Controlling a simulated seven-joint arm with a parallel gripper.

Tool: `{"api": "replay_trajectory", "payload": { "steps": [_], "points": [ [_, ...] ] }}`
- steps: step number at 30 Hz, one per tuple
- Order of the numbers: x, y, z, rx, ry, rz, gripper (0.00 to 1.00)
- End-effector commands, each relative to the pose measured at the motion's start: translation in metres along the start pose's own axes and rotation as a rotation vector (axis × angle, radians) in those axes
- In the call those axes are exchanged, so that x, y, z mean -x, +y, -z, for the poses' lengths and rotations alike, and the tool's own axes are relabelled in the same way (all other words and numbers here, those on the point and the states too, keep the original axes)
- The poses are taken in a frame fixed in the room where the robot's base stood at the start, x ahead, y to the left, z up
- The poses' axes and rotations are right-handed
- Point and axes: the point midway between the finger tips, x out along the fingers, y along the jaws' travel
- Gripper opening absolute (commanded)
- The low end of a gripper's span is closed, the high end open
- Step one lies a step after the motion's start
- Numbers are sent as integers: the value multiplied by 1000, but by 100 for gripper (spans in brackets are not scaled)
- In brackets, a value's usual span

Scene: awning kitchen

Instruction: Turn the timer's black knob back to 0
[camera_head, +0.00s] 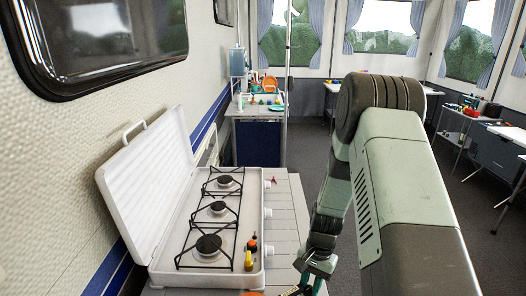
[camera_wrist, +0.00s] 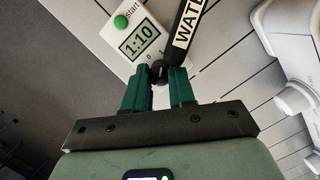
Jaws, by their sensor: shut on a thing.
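The white timer (camera_wrist: 153,43) lies on the slatted table in the wrist view, with a green start button and a display reading 1:10. Its small black knob (camera_wrist: 158,69) sits at the timer's near edge, between my fingertips. My gripper (camera_wrist: 160,77) has its two green fingers shut on the knob, one on each side. Small marks stand beside the knob; which one it points at is too small to tell. In the head view my gripper shows only partly at the bottom edge, and the timer cannot be made out there.
A black strap with a label reading "WATE" (camera_wrist: 187,30) lies right against the timer's right side. A white stove (camera_head: 212,277) with several knobs and a raised lid (camera_head: 150,190) stands left of my arm. Small bottles (camera_head: 249,262) stand on its near corner. Bare slatted table (camera_head: 290,215) lies beside it.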

Motion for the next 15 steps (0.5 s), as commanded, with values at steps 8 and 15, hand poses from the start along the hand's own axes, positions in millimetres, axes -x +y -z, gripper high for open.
{"api": "replay_trajectory", "payload": {
  "steps": [8, 15],
  "points": [
    [0, -3, -1, 436, -2, -112, 3],
    [-1, -4, -2, 862, -2, -221, 3]
  ]
}}
